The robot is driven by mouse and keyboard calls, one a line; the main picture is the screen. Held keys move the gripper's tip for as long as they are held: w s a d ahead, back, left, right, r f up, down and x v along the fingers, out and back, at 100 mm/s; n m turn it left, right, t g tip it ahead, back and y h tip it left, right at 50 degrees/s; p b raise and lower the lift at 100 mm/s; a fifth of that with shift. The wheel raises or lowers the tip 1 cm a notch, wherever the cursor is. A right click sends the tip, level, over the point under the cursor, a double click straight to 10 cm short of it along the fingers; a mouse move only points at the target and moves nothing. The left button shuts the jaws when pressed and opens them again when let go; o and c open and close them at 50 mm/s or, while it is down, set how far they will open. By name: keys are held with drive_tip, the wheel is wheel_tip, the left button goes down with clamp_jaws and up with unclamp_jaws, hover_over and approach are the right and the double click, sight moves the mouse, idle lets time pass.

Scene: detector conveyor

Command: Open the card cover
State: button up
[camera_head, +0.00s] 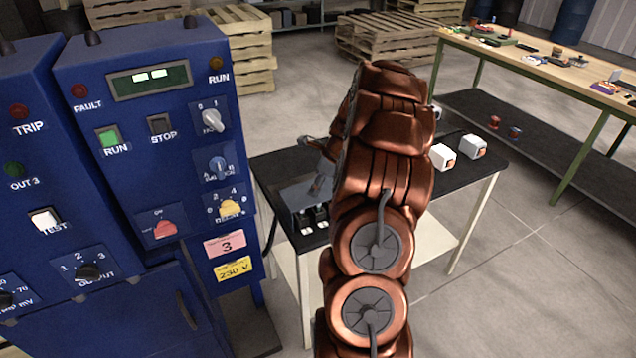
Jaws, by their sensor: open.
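A small unit with what looks like a clear grey card cover (298,196) sits on the black-topped table (272,172), left of my arm. Dark and white parts show at its front lower edge. The cover looks down over the unit, but its exact position is hard to tell. My gripper (319,164) shows only partly at the left edge of my copper-coloured arm, above and behind the unit. It is open, and I see nothing held in it. My arm hides the unit's right side and much of the gripper. Contact with the cover cannot be told.
A blue control cabinet (185,85) with knobs and buttons stands close on the left. White blocks (443,157) sit on the table right of my arm. A workbench (575,75) with small items stands at the back right. Pallets (390,38) lie behind. Floor at the right is clear.

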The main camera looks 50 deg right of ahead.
clamp_jaws()
idle(0.4)
